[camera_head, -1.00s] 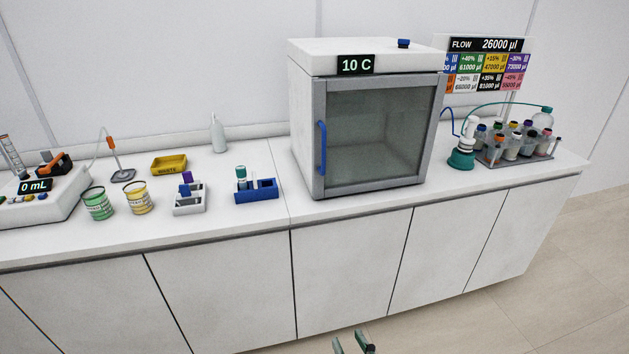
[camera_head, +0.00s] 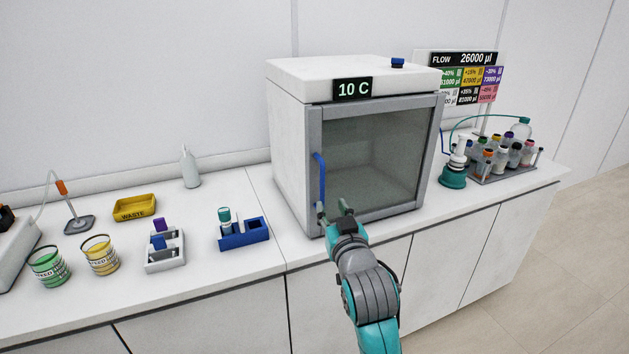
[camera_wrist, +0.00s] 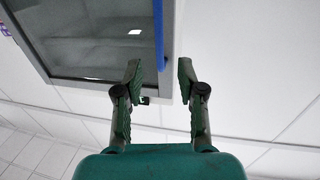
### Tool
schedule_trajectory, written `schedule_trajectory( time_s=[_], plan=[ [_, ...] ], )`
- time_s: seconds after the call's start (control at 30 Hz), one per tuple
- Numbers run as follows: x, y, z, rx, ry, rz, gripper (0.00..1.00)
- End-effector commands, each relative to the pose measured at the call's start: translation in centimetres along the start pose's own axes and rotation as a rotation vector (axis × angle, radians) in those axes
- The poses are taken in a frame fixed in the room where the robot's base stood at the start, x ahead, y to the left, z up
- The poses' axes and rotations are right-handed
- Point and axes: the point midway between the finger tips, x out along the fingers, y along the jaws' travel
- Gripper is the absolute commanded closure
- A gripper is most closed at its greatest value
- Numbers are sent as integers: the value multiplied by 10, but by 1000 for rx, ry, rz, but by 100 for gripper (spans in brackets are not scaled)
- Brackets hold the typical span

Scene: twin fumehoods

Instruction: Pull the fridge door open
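The fridge (camera_head: 290,140) is a white box on the counter with a "10 C" display. Its glass door (camera_head: 372,160) has a grey frame and looks shut. The blue vertical handle (camera_head: 321,178) is on the door's left side. My gripper (camera_head: 334,212) is in front of the lower part of the door, near the handle's lower end. In the wrist view the two fingers of my gripper (camera_wrist: 160,80) are apart with nothing between them.
A blue rack (camera_head: 243,236), a grey-white rack (camera_head: 165,252) and two cups, green (camera_head: 49,266) and yellow (camera_head: 100,256), stand left of the fridge. A teal-based bottle (camera_head: 455,168) and a bottle tray (camera_head: 505,170) stand to its right. Counter directly before the door is narrow.

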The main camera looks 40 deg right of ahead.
Motion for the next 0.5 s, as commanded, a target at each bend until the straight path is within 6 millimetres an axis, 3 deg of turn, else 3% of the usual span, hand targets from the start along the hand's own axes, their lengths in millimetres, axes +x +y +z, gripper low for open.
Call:
schedule_trajectory(
  time_s=[0.23,0.5],
  plan=[
    [21,2,-3,1,1,4,61],
    [68,2,-3,0,1,4,61]
  ],
)
